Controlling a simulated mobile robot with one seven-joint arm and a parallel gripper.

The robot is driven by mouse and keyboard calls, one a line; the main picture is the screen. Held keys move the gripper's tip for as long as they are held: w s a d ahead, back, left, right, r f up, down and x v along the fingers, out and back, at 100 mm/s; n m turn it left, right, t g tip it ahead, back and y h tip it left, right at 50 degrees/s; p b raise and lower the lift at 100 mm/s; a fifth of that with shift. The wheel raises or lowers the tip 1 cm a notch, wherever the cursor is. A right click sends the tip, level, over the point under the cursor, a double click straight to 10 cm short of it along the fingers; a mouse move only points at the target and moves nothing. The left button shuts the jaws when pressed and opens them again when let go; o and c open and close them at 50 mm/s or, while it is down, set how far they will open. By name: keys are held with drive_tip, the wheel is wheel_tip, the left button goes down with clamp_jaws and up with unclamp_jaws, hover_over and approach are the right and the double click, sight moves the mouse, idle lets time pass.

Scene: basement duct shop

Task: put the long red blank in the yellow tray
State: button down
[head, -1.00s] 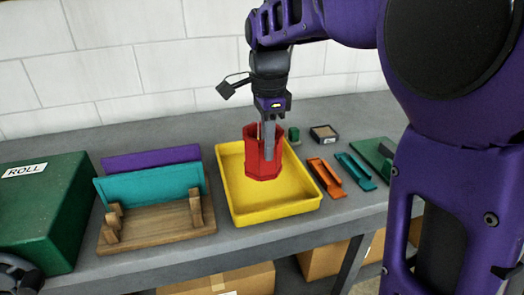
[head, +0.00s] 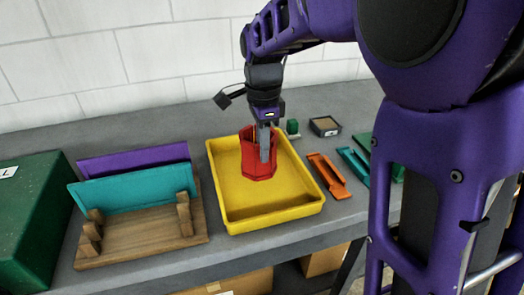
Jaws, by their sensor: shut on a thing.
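The red blank (head: 258,171) is a faceted, open-topped, tube-like piece standing roughly upright over the back middle of the yellow tray (head: 270,213). Its lower end appears at or just above the tray floor; I cannot tell whether it touches. My gripper (head: 265,150) points down from above, shut on the wall of the red blank. The fingers partly cover the blank's inside and front. The tray lies on the grey bench and holds nothing else that I can see.
A wooden rack (head: 140,238) with teal (head: 135,187) and purple panels (head: 135,158) stands left of the tray, beside a green box (head: 30,215). Orange (head: 328,175) and teal brackets (head: 354,165) lie to its right. A small green block (head: 293,127) and dark box (head: 325,126) stand behind.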

sight(263, 175)
drive_tip(key=shift+f+b, duration=0.3)
drive_tip(key=shift+f, duration=1.4)
drive_tip(key=shift+f, duration=0.15)
drive_tip(key=c, duration=0.9)
unclamp_jaws()
wheel_tip(263, 175, up, 12)
drive_tip(key=shift+r+p, duration=0.2)
drive_tip(key=shift+p, duration=0.95)
